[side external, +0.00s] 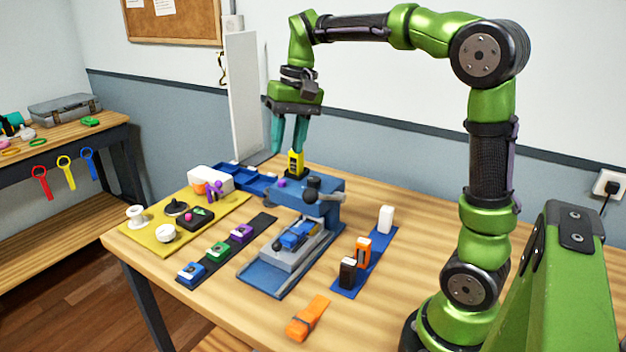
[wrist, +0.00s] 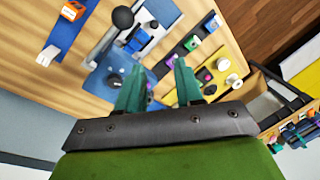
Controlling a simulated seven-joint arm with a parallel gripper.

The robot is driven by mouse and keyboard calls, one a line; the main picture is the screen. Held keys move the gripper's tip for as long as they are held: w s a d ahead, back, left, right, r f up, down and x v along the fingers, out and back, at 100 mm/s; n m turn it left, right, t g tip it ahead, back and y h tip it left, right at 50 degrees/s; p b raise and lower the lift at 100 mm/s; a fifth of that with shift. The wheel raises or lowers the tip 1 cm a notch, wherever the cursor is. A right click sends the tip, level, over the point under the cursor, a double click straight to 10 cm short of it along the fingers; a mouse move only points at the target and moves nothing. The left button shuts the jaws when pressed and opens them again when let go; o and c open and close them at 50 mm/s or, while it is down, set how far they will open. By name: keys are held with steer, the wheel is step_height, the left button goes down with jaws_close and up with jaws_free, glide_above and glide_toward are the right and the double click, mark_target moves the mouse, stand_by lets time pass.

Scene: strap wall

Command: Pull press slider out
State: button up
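The blue press (side external: 318,188) stands mid-table, with a grey lever. Its grey slider (side external: 296,250) lies on the blue base in front, carrying a blue block (side external: 295,235). The wrist view shows the press (wrist: 118,82) and part of the slider (wrist: 155,14) beyond it. My gripper (side external: 288,146) points down behind the press, high over the table's back. In the wrist view, my gripper's teal fingers (wrist: 160,76) are apart, with no object clearly held between them. A yellow and black piece (side external: 295,162) shows just below one fingertip; I cannot tell whether they touch.
A yellow board (side external: 188,243) with knobs and a dark strip (side external: 215,262) with coloured blocks lie left. A blue strip (side external: 373,260) with upright blocks lies right. An orange piece (side external: 307,317) lies at the front. A white panel (side external: 243,95) stands behind left.

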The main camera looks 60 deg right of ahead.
glide_toward(277, 242)
steer(key=f, duration=0.3)
steer(key=a+f, duration=0.1)
steer(key=f, duration=0.5)
steer(key=shift+w+a, duration=0.2)
steer(key=shift+w, duration=0.2)
steer(key=shift+c, duration=0.3)
steer(key=shift+r, duration=0.1)
jaws_close()
